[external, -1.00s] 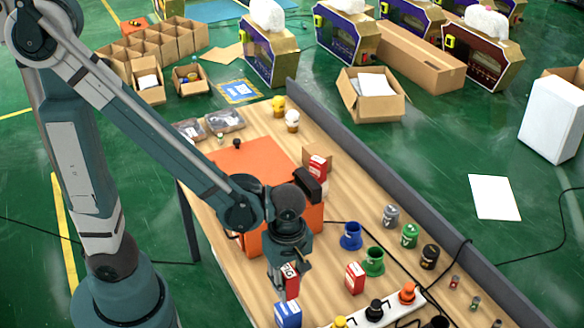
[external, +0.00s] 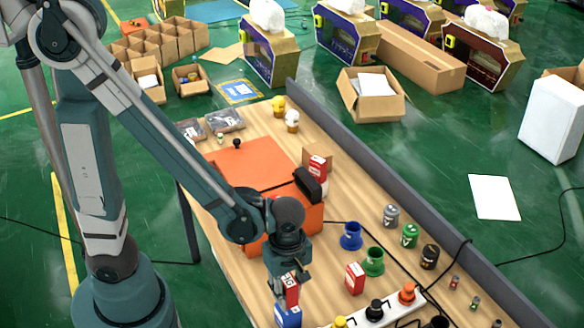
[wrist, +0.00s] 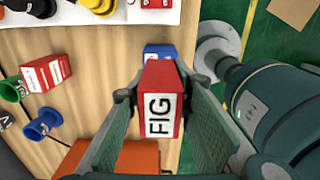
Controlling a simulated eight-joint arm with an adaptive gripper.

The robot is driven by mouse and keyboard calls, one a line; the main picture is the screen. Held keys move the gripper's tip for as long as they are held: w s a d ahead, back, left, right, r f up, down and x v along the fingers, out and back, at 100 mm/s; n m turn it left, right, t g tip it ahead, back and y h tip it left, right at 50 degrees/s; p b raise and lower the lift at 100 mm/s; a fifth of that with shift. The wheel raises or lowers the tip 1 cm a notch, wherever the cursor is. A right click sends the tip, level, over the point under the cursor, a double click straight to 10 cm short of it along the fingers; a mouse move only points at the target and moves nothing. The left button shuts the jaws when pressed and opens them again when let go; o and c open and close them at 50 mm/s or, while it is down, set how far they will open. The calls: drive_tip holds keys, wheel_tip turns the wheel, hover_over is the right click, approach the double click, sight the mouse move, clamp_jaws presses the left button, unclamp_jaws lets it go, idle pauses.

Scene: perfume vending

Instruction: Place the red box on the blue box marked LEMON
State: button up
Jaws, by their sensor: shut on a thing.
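My gripper (external: 287,283) is shut on a red box (external: 291,291) with a white label. In the wrist view the label on this red box (wrist: 161,112) reads FIG, and the fingers of my gripper (wrist: 160,98) hold its two sides. A blue box (external: 288,317) stands on the table below it near the front edge; it also shows in the wrist view (wrist: 158,50), partly hidden by the red box. The red box looks just above the blue box; I cannot tell whether they touch. The blue box's marking is not readable.
Another red box (external: 355,277) stands to the right, near blue (external: 351,236) and green (external: 373,262) cups. A white strip with knobs (external: 388,312) lies at the front right. An orange case (external: 250,165) is behind my gripper.

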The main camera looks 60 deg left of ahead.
sight(288, 280)
drive_tip(key=shift+f, duration=1.5)
drive_tip(key=shift+f+b, duration=0.15)
drive_tip(key=shift+b, duration=0.2)
drive_tip(key=o, duration=0.9)
drive_tip(key=shift+r, duration=0.25)
drive_tip(key=shift+r+p, duration=0.85)
drive_tip(key=shift+r, duration=5.05)
